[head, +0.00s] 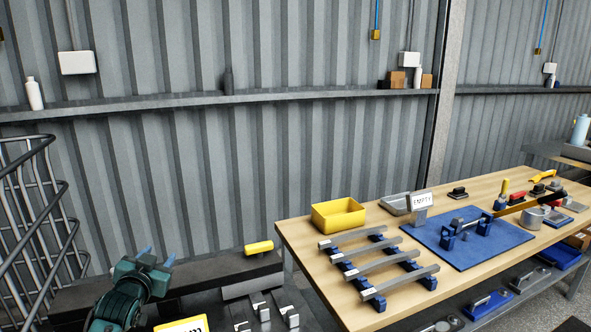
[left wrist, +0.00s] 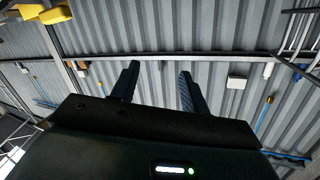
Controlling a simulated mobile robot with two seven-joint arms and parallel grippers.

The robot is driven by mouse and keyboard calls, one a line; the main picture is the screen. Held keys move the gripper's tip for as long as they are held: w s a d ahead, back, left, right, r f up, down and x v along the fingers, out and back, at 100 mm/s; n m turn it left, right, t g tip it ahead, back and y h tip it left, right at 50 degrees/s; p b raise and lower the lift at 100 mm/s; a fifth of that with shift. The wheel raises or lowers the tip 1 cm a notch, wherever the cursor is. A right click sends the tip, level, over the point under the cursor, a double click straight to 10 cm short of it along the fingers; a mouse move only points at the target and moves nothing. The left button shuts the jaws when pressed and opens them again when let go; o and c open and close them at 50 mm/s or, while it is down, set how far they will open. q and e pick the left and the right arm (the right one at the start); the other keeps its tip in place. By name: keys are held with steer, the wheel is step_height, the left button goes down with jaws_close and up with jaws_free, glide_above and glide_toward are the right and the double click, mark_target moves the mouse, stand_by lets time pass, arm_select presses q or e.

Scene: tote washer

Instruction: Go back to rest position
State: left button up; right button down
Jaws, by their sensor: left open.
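My left gripper (head: 155,257) shows at the lower left of the head view, on a dark green arm, with its two blue fingertips apart and pointing up toward the wall. In the left wrist view its two dark fingers (left wrist: 157,88) stand wide apart with nothing between them, only the grey corrugated wall behind. My right gripper is out of both views; a small dark shape at the bottom edge of the head view is too little to identify.
A wooden workbench (head: 300,235) at right holds a yellow bin (head: 338,214), a rack of metal bars (head: 385,266) and a blue mat (head: 490,250) with tools. A metal cage (head: 40,215) stands at left. A shelf (head: 180,103) runs along the wall.

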arm_select(q)
steer(key=s+d+f+g+h, duration=0.2)
steer(key=s+d+f, duration=0.5)
steer(key=s+f, duration=0.35)
steer(key=s+d+f+g+h, duration=0.1)
steer(key=s+d+f, duration=0.2)
steer(key=s, duration=0.5)
steer(key=s+d+f+g, duration=0.1)
steer(key=s+d+f, duration=0.2)
steer(key=s, duration=0.6)
steer(key=s+d+f+g+h, duration=0.1)
steer(key=s+d+f, duration=0.2)
steer(key=s, duration=0.6)
steer(key=shift+d+f+g+h, duration=0.3)
steer(key=shift+d+f+g, duration=0.1)
steer(key=shift+d, duration=0.75)
